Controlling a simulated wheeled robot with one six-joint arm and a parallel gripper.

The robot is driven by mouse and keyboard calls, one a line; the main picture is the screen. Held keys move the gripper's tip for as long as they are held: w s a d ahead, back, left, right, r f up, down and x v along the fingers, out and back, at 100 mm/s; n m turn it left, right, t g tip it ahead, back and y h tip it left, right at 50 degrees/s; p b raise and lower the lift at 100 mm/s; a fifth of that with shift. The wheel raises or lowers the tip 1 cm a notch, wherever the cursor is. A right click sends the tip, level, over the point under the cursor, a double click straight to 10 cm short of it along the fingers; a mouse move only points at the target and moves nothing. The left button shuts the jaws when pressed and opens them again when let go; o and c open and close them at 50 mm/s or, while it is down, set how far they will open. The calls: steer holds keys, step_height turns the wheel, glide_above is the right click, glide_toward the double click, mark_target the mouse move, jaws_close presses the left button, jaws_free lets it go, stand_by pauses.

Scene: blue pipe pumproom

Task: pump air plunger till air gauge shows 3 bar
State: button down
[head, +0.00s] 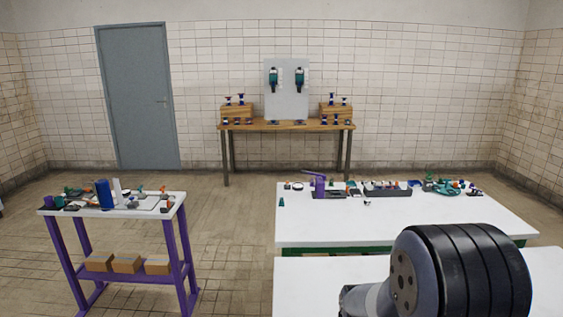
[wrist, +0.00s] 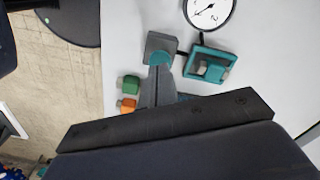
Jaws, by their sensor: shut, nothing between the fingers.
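In the wrist view a round white gauge (wrist: 207,11) with a black rim is cut by the top edge. Its dark needle shows, but I cannot read a clear value. Below and left of it is a grey block (wrist: 160,42) with a round teal knob (wrist: 160,58), which looks like the air plunger. My gripper (wrist: 158,70) is shut and empty. Its grey fingers end at the teal knob and partly overlap it in the picture. I cannot tell whether they touch. In the head view neither gripper, gauge nor plunger can be made out.
Right of the knob is a teal frame (wrist: 210,65) with a beige-and-teal part inside. A green block (wrist: 128,84) and an orange block (wrist: 127,105) sit left of the fingers. In the head view a white table (head: 390,222) and a purple-legged cart (head: 72,212) stand apart.

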steer(key=shift+f, duration=0.1)
steer(key=shift+f+b, duration=1.45)
steer(key=shift+f, duration=0.3)
steer(key=shift+r+p, duration=3)
steer(key=shift+r, duration=1)
